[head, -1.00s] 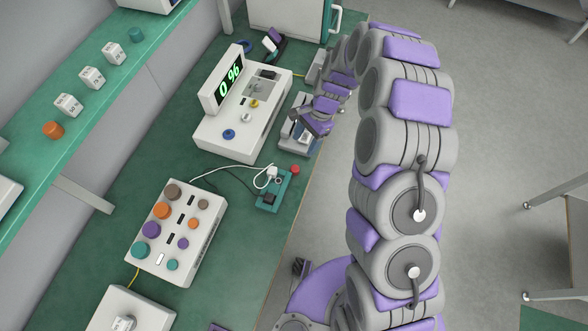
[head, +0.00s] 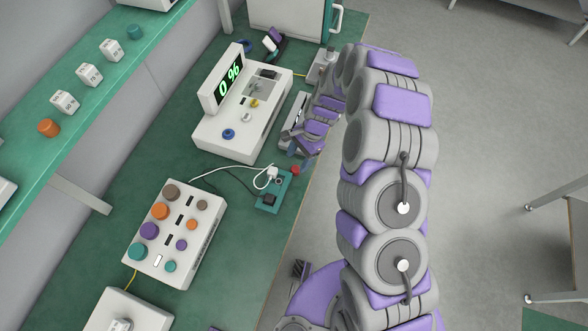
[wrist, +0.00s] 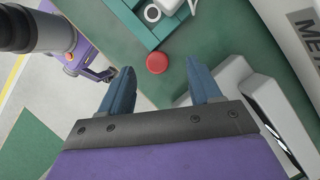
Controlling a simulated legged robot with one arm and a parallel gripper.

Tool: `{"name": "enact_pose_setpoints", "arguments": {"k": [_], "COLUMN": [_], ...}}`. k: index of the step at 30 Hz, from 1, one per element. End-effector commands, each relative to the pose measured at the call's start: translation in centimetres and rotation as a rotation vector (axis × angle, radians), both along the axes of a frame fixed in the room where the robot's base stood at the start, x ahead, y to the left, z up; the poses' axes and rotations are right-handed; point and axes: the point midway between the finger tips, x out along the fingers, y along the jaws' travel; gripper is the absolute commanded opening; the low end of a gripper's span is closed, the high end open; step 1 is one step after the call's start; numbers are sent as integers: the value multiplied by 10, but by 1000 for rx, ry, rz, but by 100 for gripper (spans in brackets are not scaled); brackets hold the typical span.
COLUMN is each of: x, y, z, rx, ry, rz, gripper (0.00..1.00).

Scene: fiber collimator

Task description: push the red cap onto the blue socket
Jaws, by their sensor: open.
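The red cap (head: 295,170) is a small round piece by the right end of a teal fixture near the bench's front edge. In the wrist view the red cap (wrist: 157,62) shows ahead, between the lines of the two fingers. My gripper (wrist: 159,76) is open and empty, its blue fingers apart. In the head view my gripper (head: 291,145) is just above the cap in the picture, beside the white meter. A blue round piece (head: 229,133) sits on the meter's front; I cannot tell whether it is the blue socket.
The teal fixture (head: 272,192) carries a white plug and cable. The white meter (head: 238,128) shows 0 %. A white box (head: 174,232) with coloured round caps stands nearer on the bench. A grey-white device (wrist: 266,110) lies close to the right finger.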

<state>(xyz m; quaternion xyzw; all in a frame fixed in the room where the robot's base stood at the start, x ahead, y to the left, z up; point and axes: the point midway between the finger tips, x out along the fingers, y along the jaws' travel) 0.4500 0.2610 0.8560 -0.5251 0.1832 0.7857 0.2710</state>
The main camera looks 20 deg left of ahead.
Motion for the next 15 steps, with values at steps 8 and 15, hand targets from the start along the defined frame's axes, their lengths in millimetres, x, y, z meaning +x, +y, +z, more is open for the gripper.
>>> {"name": "enact_pose_setpoints", "arguments": {"k": [8, 15], "x": [-11, -11], "y": [6, 8], "z": [-39, -40], "rx": [-1, -2], "ry": [2, -1], "rz": [0, 0], "gripper": [63, 63]}}
